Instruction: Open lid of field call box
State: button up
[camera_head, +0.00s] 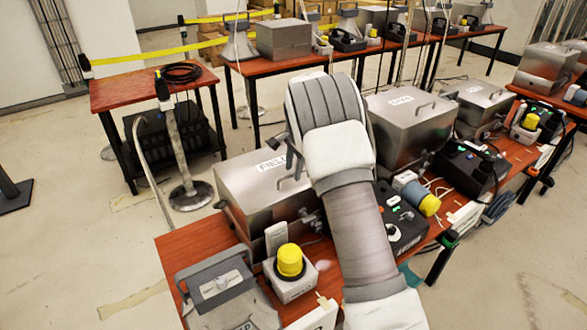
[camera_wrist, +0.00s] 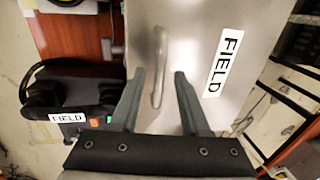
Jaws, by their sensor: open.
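The field call box (camera_head: 250,185) is a silver metal box on the red-brown table, its FIELD label partly hidden by my arm. Its lid looks shut. In the wrist view the lid (camera_wrist: 205,45) fills the upper middle, with the FIELD label to the right. A metal bar handle (camera_wrist: 157,50) stands on the lid. My gripper (camera_wrist: 159,76) is open over the lid, its two dark fingers on either side of the handle's lower end. Whether the fingers touch the handle cannot be told. In the head view my arm hides part of the box's right side.
A white block with a yellow knob (camera_head: 290,262) and a grey device (camera_head: 225,290) stand in front of the box. A black FIELD phone (camera_wrist: 80,95) lies beside it in the wrist view. Another silver box (camera_head: 400,125) stands to the right.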

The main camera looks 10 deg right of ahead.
grip_shut()
dwell(0.3)
dwell(1.2)
